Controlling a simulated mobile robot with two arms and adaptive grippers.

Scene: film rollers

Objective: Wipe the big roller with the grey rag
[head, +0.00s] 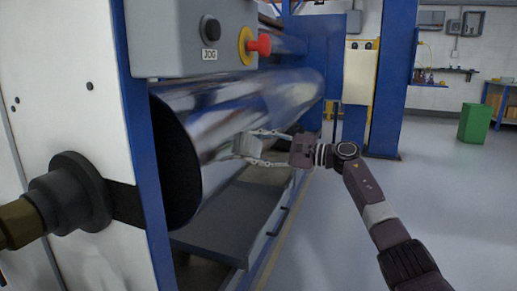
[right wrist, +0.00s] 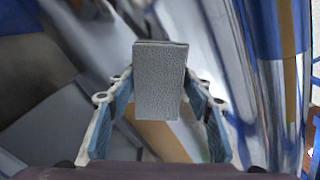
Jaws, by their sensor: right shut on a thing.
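The big roller (head: 275,92) is a long shiny metal cylinder with a dark end, lying in the blue and white machine in the head view. The grey rag (head: 244,145) is a small folded block at the roller's near side; it also shows in the right wrist view (right wrist: 159,82). My right gripper (head: 252,148) is shut on the rag, with its fingers (right wrist: 158,100) on either side of it. The rag overlaps the roller's face in the head view; I cannot tell for sure whether they touch. My left gripper is not in view.
A grey control box (head: 190,35) with a black JOG button (head: 210,28) and a red knob (head: 262,45) hangs above the roller. A grey tray (head: 225,215) lies below. Blue posts (head: 390,80) and a green bin (head: 474,123) stand farther back. The floor at right is clear.

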